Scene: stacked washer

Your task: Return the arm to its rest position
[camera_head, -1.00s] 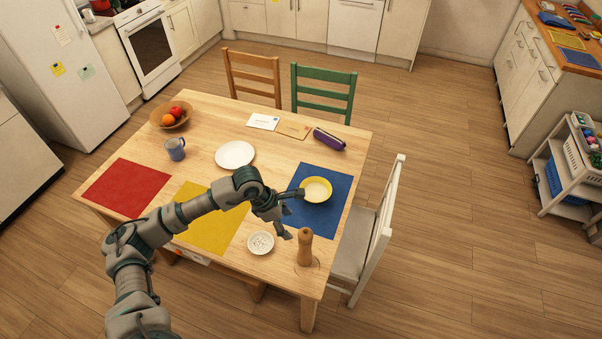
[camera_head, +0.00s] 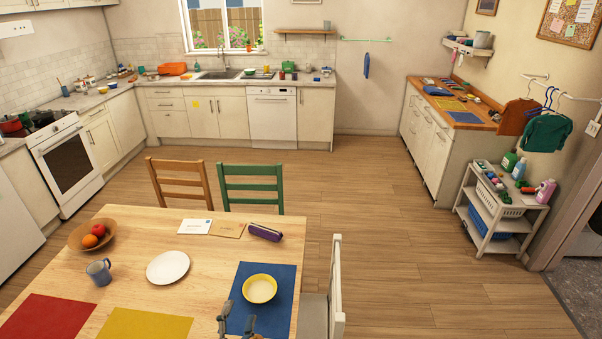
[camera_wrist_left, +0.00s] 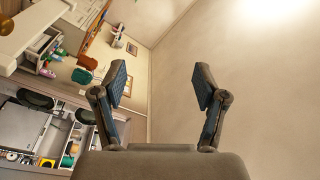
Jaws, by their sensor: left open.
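My left gripper (camera_head: 237,322) shows at the bottom edge of the head view, over the front part of the blue mat (camera_head: 262,292). Only its fingers show there; the arm behind it is out of frame. In the left wrist view the two fingers of the gripper (camera_wrist_left: 161,85) stand wide apart with nothing between them. The yellow-rimmed bowl (camera_head: 260,288) rests on the blue mat, just beyond the fingertips and apart from them as far as I can tell. My right gripper is in neither view.
The wooden table (camera_head: 205,280) also carries a white plate (camera_head: 168,267), a mug (camera_head: 99,271), a fruit bowl (camera_head: 92,235), a purple case (camera_head: 265,232), and red (camera_head: 45,318) and yellow (camera_head: 145,324) mats. A white chair (camera_head: 336,290) stands at its right. Open floor lies beyond.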

